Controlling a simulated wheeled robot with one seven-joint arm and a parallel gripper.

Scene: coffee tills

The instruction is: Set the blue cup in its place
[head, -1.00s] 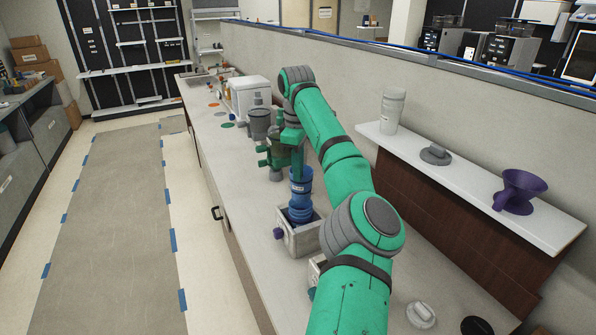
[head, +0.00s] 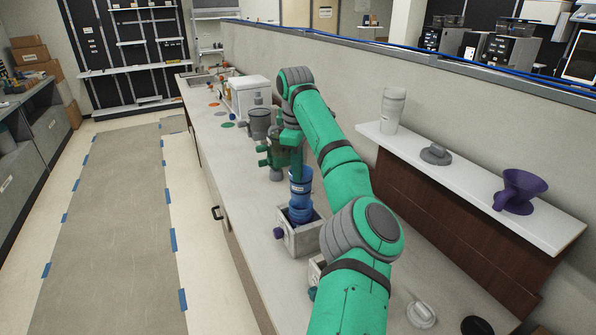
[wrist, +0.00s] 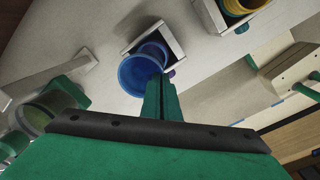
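The blue cup (head: 300,178), with a pale label, is upright under my gripper (head: 292,160) in the head view. Another blue piece (head: 299,213), apparently a cup, shows directly below it in a grey box (head: 304,240) with a purple knob. I cannot tell whether the upper cup touches or sits inside the lower one. In the wrist view my gripper (wrist: 161,85) has its fingers together at the rim of the blue cup (wrist: 138,74), over the box (wrist: 172,40). The fingertips' grip on the rim is partly hidden.
A second box (wrist: 208,14) holding a yellow cup (wrist: 236,6) is close by. Grey vessels with green handles (head: 272,155) stand just behind the cup. A raised shelf (head: 455,175) on the right carries a purple funnel (head: 520,190). The counter's left strip is clear.

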